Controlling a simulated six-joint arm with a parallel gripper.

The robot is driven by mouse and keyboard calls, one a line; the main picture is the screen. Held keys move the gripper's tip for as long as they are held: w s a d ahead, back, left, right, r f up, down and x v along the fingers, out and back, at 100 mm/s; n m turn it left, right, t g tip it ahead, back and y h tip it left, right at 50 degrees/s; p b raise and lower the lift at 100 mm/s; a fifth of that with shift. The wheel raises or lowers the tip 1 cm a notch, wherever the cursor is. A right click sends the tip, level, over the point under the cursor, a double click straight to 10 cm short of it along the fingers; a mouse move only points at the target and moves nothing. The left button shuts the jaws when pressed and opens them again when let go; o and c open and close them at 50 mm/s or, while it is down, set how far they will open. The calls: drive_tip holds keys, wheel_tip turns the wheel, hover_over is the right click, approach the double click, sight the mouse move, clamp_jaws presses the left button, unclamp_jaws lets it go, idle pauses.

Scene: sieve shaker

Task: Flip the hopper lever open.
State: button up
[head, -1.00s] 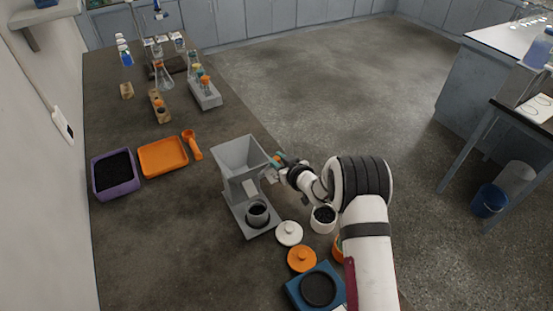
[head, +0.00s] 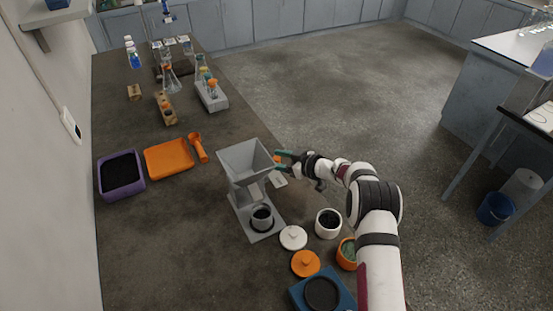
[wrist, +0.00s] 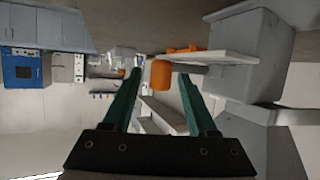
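The grey hopper (head: 246,160) stands on a grey stand (head: 240,200) on the dark bench in the head view. Its lever's orange knob (head: 277,159) shows at the hopper's right side. In the wrist view the orange knob (wrist: 161,76) lies between the two green fingertips, with a visible gap on each side. My gripper (head: 281,161) is open beside the hopper; it also shows in the wrist view (wrist: 160,77). The lever's arm is too small or hidden to make out clearly. A grey cup (head: 262,217) with dark content stands under the hopper.
A white cup (head: 328,223), a white lid (head: 293,237), an orange lid (head: 306,263), an orange cup (head: 347,253) and a blue device (head: 296,293) stand near my arm. An orange tray (head: 168,159), a scoop (head: 198,147) and a purple bin (head: 121,175) lie left of the hopper.

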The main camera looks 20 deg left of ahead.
drive_tip(key=v, duration=1.5)
drive_tip(key=shift+s+d+r, duration=0.15)
drive_tip(key=shift+s+d, duration=0.05)
drive_tip(key=shift+d, duration=0.1)
